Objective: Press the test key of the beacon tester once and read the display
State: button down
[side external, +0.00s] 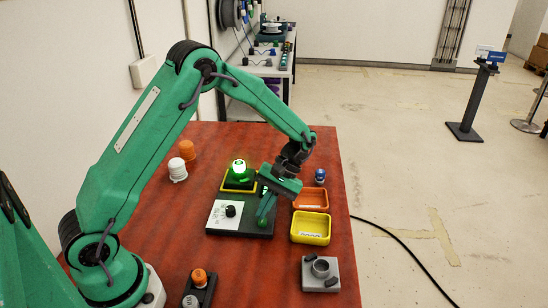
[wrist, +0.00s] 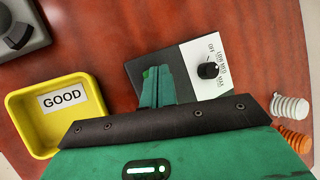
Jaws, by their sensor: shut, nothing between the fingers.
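The beacon tester (side external: 222,231) is a dark box with a white panel and a black knob (side external: 231,211). A green beacon (side external: 239,171), brightly lit, stands in a yellow-edged socket at its back. My gripper (side external: 264,212) is shut and empty, pointing down over the tester's right part. A green rounded shape, seemingly the test key (side external: 262,223), shows at the fingertips; I cannot tell whether they touch it. In the wrist view the shut fingers (wrist: 155,76) cover the tester's dark part beside the white panel (wrist: 207,62). I see no readable display; my gripper may hide it.
A yellow tray (wrist: 83,131) labelled GOOD stands beside the tester, with an orange tray (side external: 311,205) behind it. A blue beacon (side external: 320,176) stands farther back. Orange and white beacons (side external: 187,150) stand at left.

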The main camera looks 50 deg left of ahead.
jog(key=shift+f, duration=0.75)
dwell(1.0)
jog(key=shift+r, duration=0.9)
jog(key=shift+r, duration=0.2)
jog(key=shift+r, duration=2.35)
